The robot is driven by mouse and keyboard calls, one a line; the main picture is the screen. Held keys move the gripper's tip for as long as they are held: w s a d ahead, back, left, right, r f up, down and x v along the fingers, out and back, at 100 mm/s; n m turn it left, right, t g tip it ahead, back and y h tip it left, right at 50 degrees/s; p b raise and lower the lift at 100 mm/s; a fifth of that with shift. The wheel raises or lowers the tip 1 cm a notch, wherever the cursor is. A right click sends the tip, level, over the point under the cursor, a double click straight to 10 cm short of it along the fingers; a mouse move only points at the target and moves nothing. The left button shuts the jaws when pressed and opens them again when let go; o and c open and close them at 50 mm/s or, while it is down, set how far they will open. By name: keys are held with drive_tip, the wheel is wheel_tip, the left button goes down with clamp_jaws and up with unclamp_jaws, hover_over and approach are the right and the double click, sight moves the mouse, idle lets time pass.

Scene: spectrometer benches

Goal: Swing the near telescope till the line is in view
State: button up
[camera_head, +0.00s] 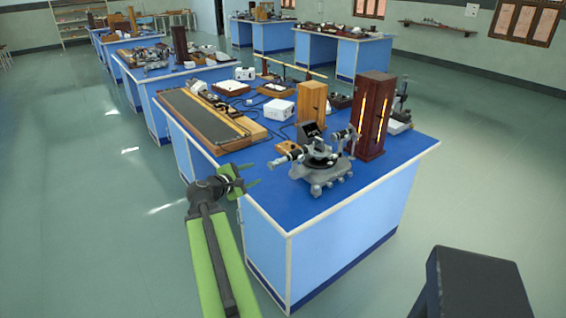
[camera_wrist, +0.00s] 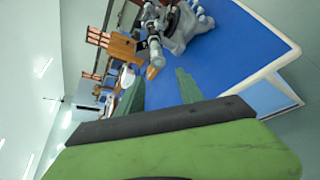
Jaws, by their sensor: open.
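A grey spectrometer (camera_head: 320,172) stands on cast feet near the front corner of the blue bench (camera_head: 240,158). Its near telescope (camera_head: 290,155) points to the left, toward my gripper. A second tube (camera_head: 345,138) stands at its right.
A dark wooden lamp cabinet (camera_head: 371,118) with glowing slits stands behind the spectrometer. A lighter wooden box (camera_head: 312,103), a white box (camera_head: 279,109) and a long wooden board (camera_head: 208,117) are farther back. Bare blue top lies in front of the board.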

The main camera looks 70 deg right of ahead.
sight(280, 162)
drive_tip(key=b+x, duration=0.1)
drive_tip(key=x, duration=0.5)
drive_tip(key=r+b+x, duration=0.1)
drive_tip(key=b+x, duration=0.1)
drive_tip(key=x, duration=0.3)
drive_tip(key=s+b+x, duration=0.1)
drive_tip(key=x, duration=0.5)
drive_tip(key=shift+s+d+r+b, duration=0.2)
drive_tip(key=shift+d+r+b, duration=0.1)
drive_tip(key=shift+d, duration=0.15)
drive_tip(key=shift+s+d+f, duration=0.1)
drive_tip(key=shift+s+d, duration=0.1)
drive_tip(key=shift+d, duration=0.25)
clamp_jaws()
drive_tip(key=shift+a, duration=0.1)
